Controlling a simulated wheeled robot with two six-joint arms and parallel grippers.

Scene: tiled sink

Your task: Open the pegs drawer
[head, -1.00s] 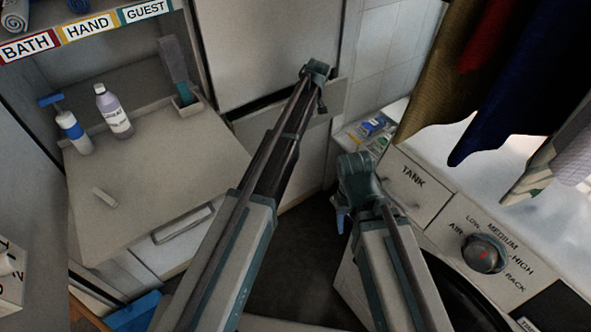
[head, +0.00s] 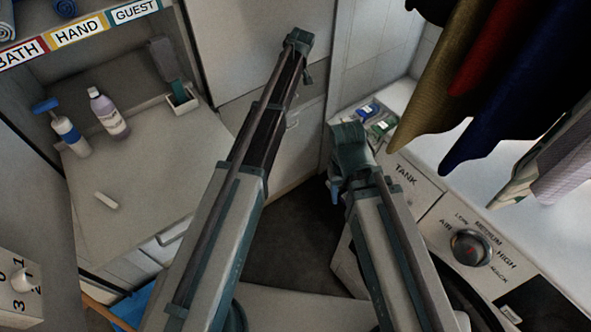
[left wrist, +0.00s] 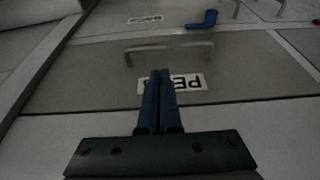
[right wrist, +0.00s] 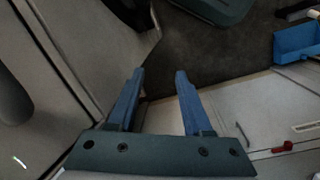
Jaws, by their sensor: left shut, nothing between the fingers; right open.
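The pegs drawer (left wrist: 85,75) shows upside down in the left wrist view as a flat grey front. It has a bar handle (left wrist: 170,47) and a white label, partly hidden by my fingers, of which "PE" reads. The front looks flush. My left gripper (left wrist: 160,74) is shut and empty. Its fingers overlap the label in the picture, with the handle just beyond their tips; contact cannot be told. In the head view its arm reaches to the tall cabinet, and its fingers are hidden. My right gripper (right wrist: 157,80) is open and empty, over the floor near the washer.
Another labelled drawer front (left wrist: 100,22) adjoins the pegs drawer, with a blue object (left wrist: 203,20) near it. A counter (head: 150,190) with bottles stands at left. The washer (head: 440,220) and hanging cloths (head: 500,90) are at right. Open floor (head: 300,235) lies between.

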